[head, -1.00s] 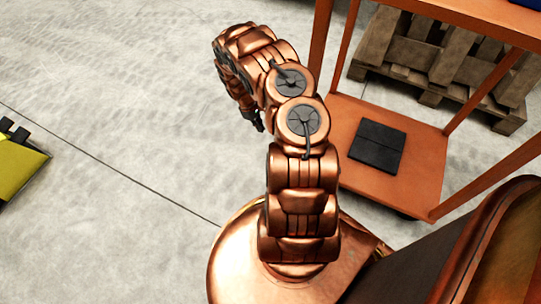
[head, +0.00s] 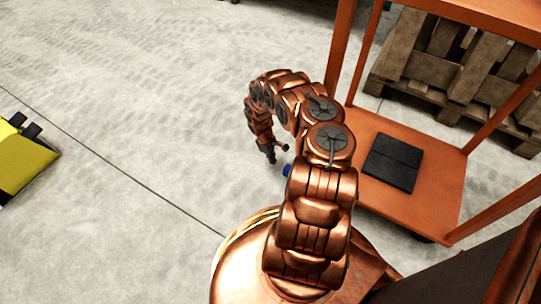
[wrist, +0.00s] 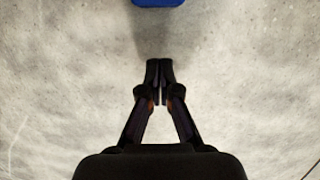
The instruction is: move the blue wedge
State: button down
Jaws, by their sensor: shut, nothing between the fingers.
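A blue thing, likely the blue wedge (wrist: 158,3), shows at the top edge of the wrist view, mostly cut off. A small blue patch (head: 286,170) also shows in the head view, beside my gripper and mostly hidden behind my arm. It appears to be at floor level. My gripper (head: 272,158) points down over the grey floor, left of the blue patch. In the wrist view my gripper (wrist: 159,66) has its fingertips together with nothing between them, apart from the blue thing.
An orange cart (head: 437,203) stands to the right, with a dark flat case (head: 393,162) on its lower shelf. Wooden pallets (head: 450,70) lie behind it. A yellow and black object (head: 22,160) is at the far left. The floor between is clear.

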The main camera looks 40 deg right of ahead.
aim_at(288, 168)
jog(key=shift+b+x, duration=0.4)
jog(key=shift+x, duration=0.8)
jog(key=shift+s+d+r, duration=0.1)
jog(key=shift+s+d, duration=0.1)
jog(key=shift+s, duration=0.25)
jog(key=shift+s+d+r, duration=0.1)
jog(key=shift+s+d, duration=0.05)
jog(key=shift+s, duration=0.35)
jog(key=shift+s+d+b, duration=0.2)
jog(key=shift+s+b, duration=0.25)
jog(key=shift+s, duration=0.45)
jog(key=shift+s, duration=0.1)
jog(key=shift+s+d+p, duration=0.25)
jog(key=shift+s+d, duration=0.05)
jog(key=shift+s, duration=0.55)
jog(key=shift+s+d+p, duration=0.25)
jog(key=shift+s+d, duration=0.05)
jog(key=shift+s, duration=0.55)
jog(key=w, duration=0.1)
jog(key=w+a, duration=0.1)
jog(key=w, duration=0.1)
jog(key=shift+w+a, duration=0.15)
jog(key=shift+w, duration=0.05)
jog(key=p+v, duration=0.4)
jog(key=v, duration=0.6)
jog(key=shift+w+p, duration=0.3)
jog(key=shift+w, duration=0.05)
